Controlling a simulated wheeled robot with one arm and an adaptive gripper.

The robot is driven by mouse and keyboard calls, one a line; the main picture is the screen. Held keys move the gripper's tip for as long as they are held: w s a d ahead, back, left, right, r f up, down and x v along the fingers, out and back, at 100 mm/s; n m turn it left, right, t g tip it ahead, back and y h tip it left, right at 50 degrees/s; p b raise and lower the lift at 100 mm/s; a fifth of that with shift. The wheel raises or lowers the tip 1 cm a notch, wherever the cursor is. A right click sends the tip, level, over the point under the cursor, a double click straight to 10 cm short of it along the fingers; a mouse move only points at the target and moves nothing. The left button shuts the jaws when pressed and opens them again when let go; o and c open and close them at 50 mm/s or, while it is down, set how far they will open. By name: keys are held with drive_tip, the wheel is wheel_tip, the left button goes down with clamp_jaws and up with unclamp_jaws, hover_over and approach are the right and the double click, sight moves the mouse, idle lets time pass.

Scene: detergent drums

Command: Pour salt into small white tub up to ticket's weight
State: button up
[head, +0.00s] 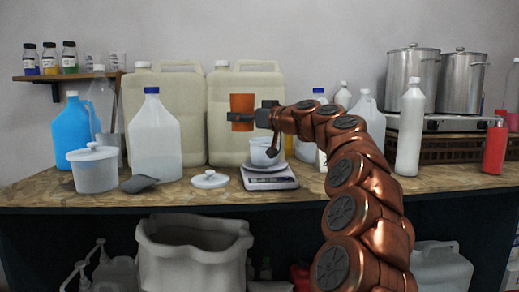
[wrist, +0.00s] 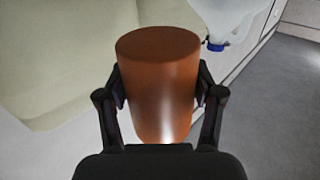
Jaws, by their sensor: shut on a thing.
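My gripper (head: 246,115) is shut on an orange-brown cup (head: 242,103), which it holds upright in the air. In the wrist view the two fingers of my gripper (wrist: 160,95) press on both sides of the cup (wrist: 158,80). The cup's contents cannot be seen. A small white tub (head: 265,151) sits on the scale (head: 285,183), a little below and to the right of the cup. The scale stands on the bench; its reading is too small to read. No ticket can be made out.
A white lid (head: 209,179) and a dark grey scoop-like object (head: 139,183) lie on the bench (head: 180,197) left of the scale. A lidded white tub (head: 94,171), a blue-capped jug (head: 155,140) and large cream canisters (head: 245,140) stand behind and left. Bottles and pots are at right.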

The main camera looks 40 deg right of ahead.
drive_tip(key=shift+w+a+f+b, duration=0.1)
drive_tip(key=shift+f+b, duration=0.8)
drive_tip(key=shift+f, duration=0.25)
drive_tip(key=shift+w+f+b, duration=0.1)
drive_tip(key=shift+f+b, duration=0.75)
drive_tip(key=shift+f, duration=0.3)
